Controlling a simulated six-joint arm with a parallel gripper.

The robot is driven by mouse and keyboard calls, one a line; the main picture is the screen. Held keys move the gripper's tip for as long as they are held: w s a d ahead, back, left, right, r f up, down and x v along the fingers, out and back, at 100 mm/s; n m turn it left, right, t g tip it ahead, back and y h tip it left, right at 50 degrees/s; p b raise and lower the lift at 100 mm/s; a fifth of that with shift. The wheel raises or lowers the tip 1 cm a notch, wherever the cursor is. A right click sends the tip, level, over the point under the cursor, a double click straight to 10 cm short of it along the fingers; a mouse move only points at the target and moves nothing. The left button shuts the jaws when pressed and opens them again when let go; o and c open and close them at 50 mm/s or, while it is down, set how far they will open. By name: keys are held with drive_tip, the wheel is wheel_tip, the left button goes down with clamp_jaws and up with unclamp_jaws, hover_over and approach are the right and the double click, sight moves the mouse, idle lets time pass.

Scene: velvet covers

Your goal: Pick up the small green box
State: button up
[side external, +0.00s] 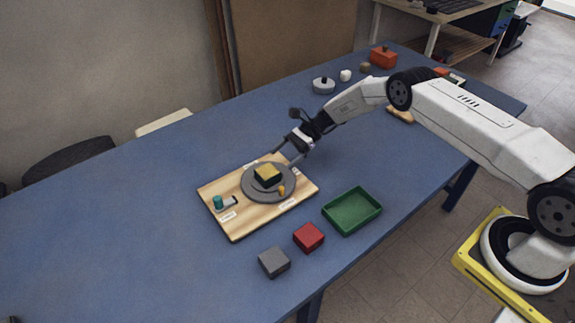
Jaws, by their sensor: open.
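A small, dark, greenish-black box with a yellow top (267,176) sits on a round grey plate (251,190) on a wooden board. Its exact side colour is hard to tell at this size. A green open-topped tray-like box (351,211) lies on the blue table right of the board and looks empty. My gripper (285,157) is open and empty, angled down above the far right edge of the plate. It is apart from the dark box, up and right of it in the picture.
The wooden board (236,229) also bears a teal cylinder (218,201) and a small orange-yellow piece (281,190) by the plate. A red block (308,237) and grey block (274,262) lie in front. A lidded grey pot (323,86) stands behind. The table's left side is clear.

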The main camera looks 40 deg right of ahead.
sight(271, 169)
drive_tip(key=shift+x, duration=2.6)
drive_tip(key=shift+s, duration=0.15)
drive_tip(key=shift+r, duration=0.1)
drive_tip(key=c, duration=1)
